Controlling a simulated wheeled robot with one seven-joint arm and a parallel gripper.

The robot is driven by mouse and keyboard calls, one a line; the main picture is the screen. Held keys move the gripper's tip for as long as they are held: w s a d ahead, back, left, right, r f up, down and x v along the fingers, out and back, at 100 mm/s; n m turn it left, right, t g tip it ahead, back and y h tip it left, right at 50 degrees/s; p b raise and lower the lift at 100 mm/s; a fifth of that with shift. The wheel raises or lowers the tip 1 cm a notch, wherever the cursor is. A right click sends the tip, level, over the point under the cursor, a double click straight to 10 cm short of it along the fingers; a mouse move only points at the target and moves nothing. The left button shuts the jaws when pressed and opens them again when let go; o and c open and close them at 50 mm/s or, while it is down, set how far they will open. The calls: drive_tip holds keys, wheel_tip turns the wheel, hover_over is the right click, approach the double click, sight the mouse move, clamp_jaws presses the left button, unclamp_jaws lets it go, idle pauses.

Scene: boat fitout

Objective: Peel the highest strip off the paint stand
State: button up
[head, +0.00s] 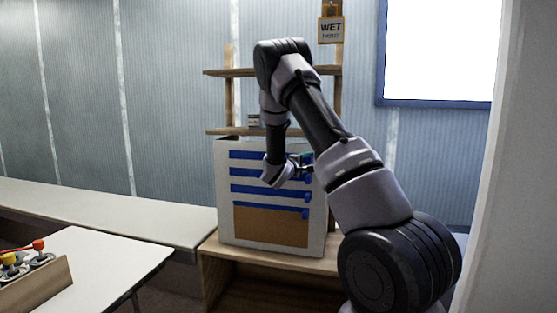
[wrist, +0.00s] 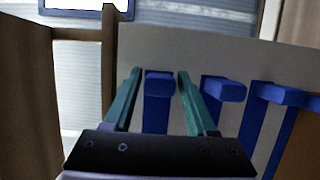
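The paint stand (head: 223,220) is a pale upright panel with several blue horizontal strips above a brown area. The highest strip (head: 243,155) lies along the panel's top; my wrist and gripper hide its right end in the head view. My gripper (head: 303,160) is at that right end. In the wrist view, the highest strip (wrist: 156,110) is leftmost, and its raised end tab (wrist: 160,77) lies between the two green fingers. The fingers of my gripper (wrist: 158,72) are apart, with a visible gap on each side of the tab.
The second strip's tab (wrist: 225,88) is close beside the right finger in the wrist view. The stand sits on a wooden bench (head: 210,250), with wooden shelves (head: 222,72) behind. A white table (head: 120,255) with a wooden box (head: 45,285) is at left.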

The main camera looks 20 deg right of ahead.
clamp_jaws()
drive_tip(key=s+a, duration=0.6)
drive_tip(key=s, duration=0.3)
idle(0.9)
drive_tip(key=shift+s+a, duration=0.1)
